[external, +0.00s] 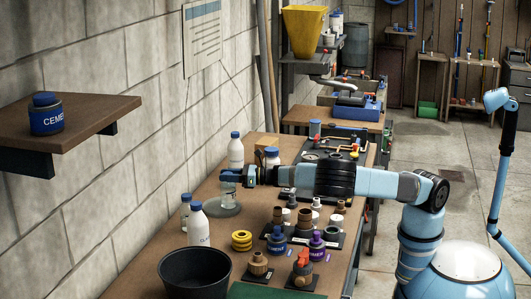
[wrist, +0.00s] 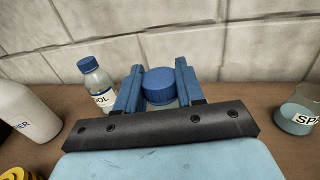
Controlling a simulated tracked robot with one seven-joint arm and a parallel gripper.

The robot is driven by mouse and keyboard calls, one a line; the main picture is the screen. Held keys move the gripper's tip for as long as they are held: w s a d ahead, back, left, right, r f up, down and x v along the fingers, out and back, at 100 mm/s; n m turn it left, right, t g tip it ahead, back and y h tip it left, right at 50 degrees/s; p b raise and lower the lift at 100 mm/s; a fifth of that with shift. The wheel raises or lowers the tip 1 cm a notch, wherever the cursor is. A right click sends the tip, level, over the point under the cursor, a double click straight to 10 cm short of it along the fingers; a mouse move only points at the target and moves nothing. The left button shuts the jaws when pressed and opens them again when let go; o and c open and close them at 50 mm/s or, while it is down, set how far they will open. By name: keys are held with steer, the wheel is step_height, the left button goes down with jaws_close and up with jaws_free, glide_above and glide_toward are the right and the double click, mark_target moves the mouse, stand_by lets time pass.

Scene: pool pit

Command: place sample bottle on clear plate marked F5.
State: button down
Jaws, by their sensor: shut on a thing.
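My gripper (external: 232,178) is stretched over the workbench toward the block wall. In the wrist view its two blue fingers (wrist: 158,88) are closed on either side of a blue-capped bottle (wrist: 160,86), which I take as the sample bottle. The cap sits between the fingers; most of the body is hidden by my gripper. No F5 mark is readable. I cannot tell whether the bottle touches the plate.
A small blue-capped bottle (external: 186,211) and a white bottle (external: 200,226) stand left of the plate. Another white bottle (external: 236,151) is beyond my gripper. A black bucket (external: 195,272), yellow rings (external: 242,241) and several fittings and jars crowd the front.

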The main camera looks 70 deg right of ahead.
steer(key=c, duration=0.7)
jaws_free()
steer(key=v, duration=1.2)
